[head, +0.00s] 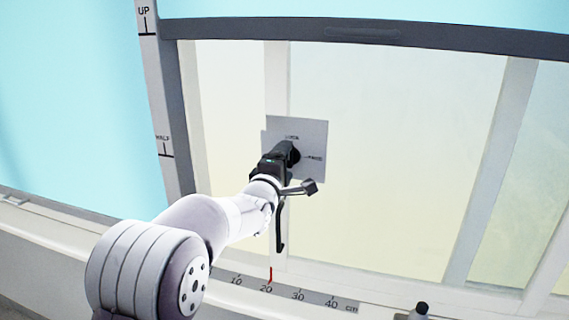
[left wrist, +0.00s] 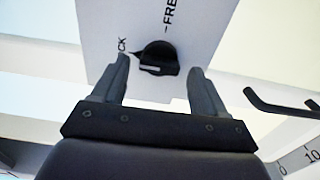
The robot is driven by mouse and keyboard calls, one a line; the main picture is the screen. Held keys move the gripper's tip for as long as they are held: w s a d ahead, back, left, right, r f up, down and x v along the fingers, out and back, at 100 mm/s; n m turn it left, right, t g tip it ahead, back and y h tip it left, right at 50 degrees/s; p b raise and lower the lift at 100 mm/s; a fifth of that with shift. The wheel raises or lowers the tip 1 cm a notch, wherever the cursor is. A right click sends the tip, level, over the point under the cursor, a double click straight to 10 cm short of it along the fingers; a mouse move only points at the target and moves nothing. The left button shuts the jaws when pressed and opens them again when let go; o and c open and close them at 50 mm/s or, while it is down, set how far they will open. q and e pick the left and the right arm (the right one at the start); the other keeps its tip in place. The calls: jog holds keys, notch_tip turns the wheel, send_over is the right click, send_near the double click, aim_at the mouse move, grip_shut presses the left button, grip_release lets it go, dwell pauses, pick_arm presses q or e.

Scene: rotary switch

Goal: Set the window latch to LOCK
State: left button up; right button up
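The window latch is a black rotary knob (left wrist: 160,57) with a white line, on a grey label plate (head: 313,135). In the left wrist view the plate reads FREE at the top, and "CK" shows at the left. The white line lies nearly level there; I cannot tell exactly which mark it meets. My left gripper (head: 284,155) is in front of the plate and hides much of the knob in the head view. In the left wrist view my left gripper (left wrist: 159,72) is open, one finger on each side of the knob, with gaps. My right gripper is not seen.
A black bent handle (head: 280,230) hangs just below my left gripper. A centimetre scale (head: 300,297) runs along the sill, with a red pointer (head: 269,275) near 20. A small dark object (head: 421,308) at the bottom edge is unclear. The pane right of the plate is clear.

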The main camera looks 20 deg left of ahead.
pick_arm(q)
jog(key=shift+s, duration=0.1)
jog(key=s+b, duration=0.4)
jog(key=s, duration=0.8)
jog(key=shift+s+a, duration=0.2)
jog(key=shift+s, duration=0.05)
